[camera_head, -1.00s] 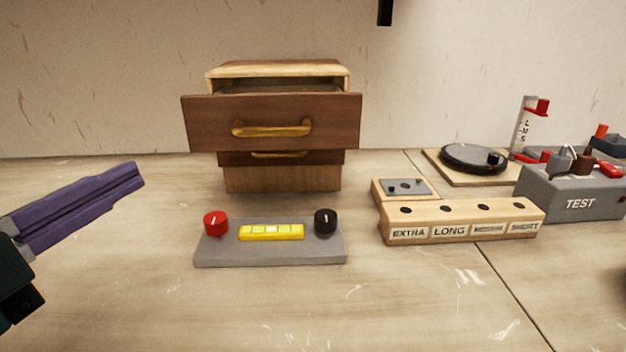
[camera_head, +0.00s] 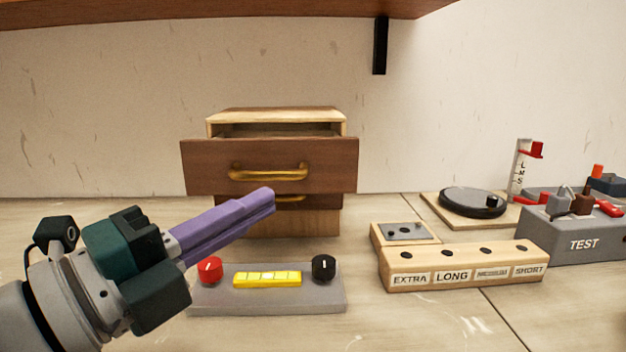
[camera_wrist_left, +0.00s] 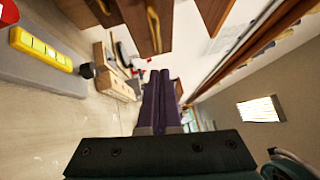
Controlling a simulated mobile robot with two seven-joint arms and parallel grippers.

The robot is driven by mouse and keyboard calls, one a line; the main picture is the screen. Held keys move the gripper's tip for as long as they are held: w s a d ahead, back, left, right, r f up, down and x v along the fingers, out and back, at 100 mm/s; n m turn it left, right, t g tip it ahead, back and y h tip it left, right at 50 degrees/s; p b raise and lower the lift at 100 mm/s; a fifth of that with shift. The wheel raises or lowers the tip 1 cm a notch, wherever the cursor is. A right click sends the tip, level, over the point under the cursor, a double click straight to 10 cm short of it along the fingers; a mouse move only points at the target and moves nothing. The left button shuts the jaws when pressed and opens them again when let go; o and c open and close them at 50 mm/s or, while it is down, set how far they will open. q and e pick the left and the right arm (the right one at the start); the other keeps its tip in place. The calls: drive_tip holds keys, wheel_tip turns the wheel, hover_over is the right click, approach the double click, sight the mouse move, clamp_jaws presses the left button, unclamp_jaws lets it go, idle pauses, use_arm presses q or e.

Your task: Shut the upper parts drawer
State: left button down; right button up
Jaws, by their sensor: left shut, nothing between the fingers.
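The upper parts drawer (camera_head: 215,165) has a dark wood front with a brass handle (camera_head: 268,173). It stands pulled out from the pale-topped cabinet (camera_head: 276,115), with a dark gap above its front. The lower drawer's handle (camera_head: 290,198) shows just beneath it. My left gripper (camera_head: 272,194) has purple fingers, shut and empty. In the head view its tips overlap the area just below the upper drawer's front; I cannot tell whether they touch anything. In the left wrist view the shut fingers (camera_wrist_left: 158,75) point toward the scene, and the drawer handle (camera_wrist_left: 154,28) shows near the top. My right gripper is not in view.
A grey panel (camera_head: 230,303) with red and black knobs and a yellow strip lies before the cabinet. To the right are a labelled wooden block (camera_head: 465,270), a turntable (camera_head: 472,202) and a grey TEST box (camera_head: 585,246). A shelf (camera_head: 220,10) hangs above.

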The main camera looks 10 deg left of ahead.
sight(279, 177)
use_arm(q)
drive_tip(key=w, duration=0.2)
drive_tip(key=w+a, duration=0.1)
drive_tip(key=shift+a+r, duration=0.1)
drive_tip(key=shift+r, duration=0.2)
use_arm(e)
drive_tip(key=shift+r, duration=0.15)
